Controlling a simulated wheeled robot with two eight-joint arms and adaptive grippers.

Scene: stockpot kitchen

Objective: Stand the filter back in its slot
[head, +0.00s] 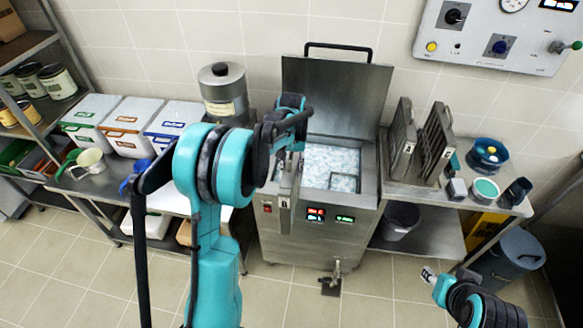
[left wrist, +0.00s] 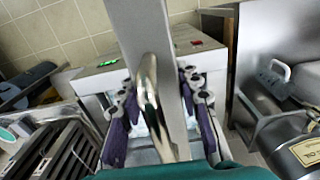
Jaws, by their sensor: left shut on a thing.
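My left gripper (head: 291,148) is shut on a flat grey metal filter (head: 288,190), which hangs edge-on in front of the left part of the steel tank (head: 325,258). In the left wrist view the filter (left wrist: 143,28) and its metal handle run between the purple-padded fingers (left wrist: 160,118). The arm hides part of it in the head view. The tank's lid (head: 335,90) is up, and whitish, foamy liquid (head: 335,165) shows inside. Two slatted filters (head: 401,140) (head: 434,145) stand upright on the right-hand counter. My right gripper (head: 430,275) is low at right; its jaws are too small to judge.
The right counter (head: 425,195) also holds a blue-rimmed pot (head: 487,155), a green-topped bowl (head: 486,190) and small dark items. Lidded bins (head: 130,125) and a steel canister (head: 223,90) stand at left. A control panel (head: 490,35) hangs on the wall. A lidded bin (head: 508,262) stands on the floor.

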